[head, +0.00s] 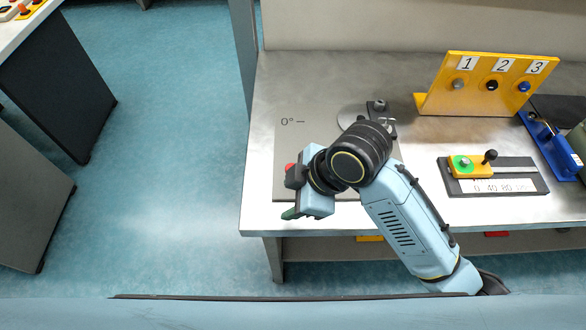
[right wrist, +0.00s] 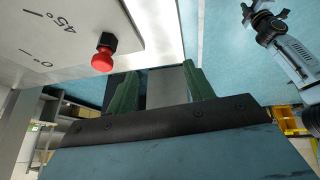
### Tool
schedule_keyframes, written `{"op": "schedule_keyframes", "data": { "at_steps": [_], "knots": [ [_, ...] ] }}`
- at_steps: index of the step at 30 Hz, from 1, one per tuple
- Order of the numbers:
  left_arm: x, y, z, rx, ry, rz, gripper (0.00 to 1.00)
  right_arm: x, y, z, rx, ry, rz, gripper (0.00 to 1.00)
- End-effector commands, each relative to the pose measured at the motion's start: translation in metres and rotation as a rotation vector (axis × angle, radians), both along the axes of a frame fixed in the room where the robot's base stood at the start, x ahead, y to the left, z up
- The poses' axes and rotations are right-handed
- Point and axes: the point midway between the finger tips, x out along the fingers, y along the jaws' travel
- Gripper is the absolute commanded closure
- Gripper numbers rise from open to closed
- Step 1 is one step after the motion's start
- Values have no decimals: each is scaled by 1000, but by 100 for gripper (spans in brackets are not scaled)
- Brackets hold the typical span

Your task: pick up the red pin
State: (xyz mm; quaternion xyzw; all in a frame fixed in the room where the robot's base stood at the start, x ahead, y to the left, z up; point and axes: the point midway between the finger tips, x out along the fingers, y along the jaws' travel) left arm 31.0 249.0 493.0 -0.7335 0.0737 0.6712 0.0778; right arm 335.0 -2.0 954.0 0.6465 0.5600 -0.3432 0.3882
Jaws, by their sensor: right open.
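The red pin (right wrist: 104,55) has a round red head on a dark stem. The pin is to the left of the fingers in the right wrist view, outside the gap. My left arm shows small at the upper right there; its gripper's state is unclear.
A yellow stand (head: 490,98) numbered 1 to 3 is at the table's back right. In front of it is a slider (head: 513,187) with a yellow carriage, and a blue fixture (head: 548,145) stands at the right. The table's front left edge (head: 245,229) is close to my gripper.

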Motion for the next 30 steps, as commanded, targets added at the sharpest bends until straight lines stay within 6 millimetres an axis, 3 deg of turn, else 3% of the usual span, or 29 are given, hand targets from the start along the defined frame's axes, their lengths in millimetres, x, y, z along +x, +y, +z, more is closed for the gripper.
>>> {"op": "schedule_keyframes", "data": {
  "at_steps": [3, 7, 13, 20, 24, 30],
  "knots": [
    [2, 0, 0, 1, -2, 0, 64, 16, 22, 18, -79, -79, 286, 48],
    [2, 0, 0, 0, -3, 0, 64, 31, 30, 32, -192, -137, 576, 48],
    [2, 0, 0, 0, -3, 0, 64, 58, 20, 53, -374, -165, 915, 48],
    [3, 0, 0, 0, -4, 0, 64, 79, 3, 72, -490, -148, 1093, 48],
    [3, 0, -1, 0, -4, 0, 64, 83, -1, 66, -506, -141, 1119, 48],
    [3, 0, -5, 0, -4, 0, 64, 82, -1, 27, -505, -139, 1120, 48]
  ]
}}
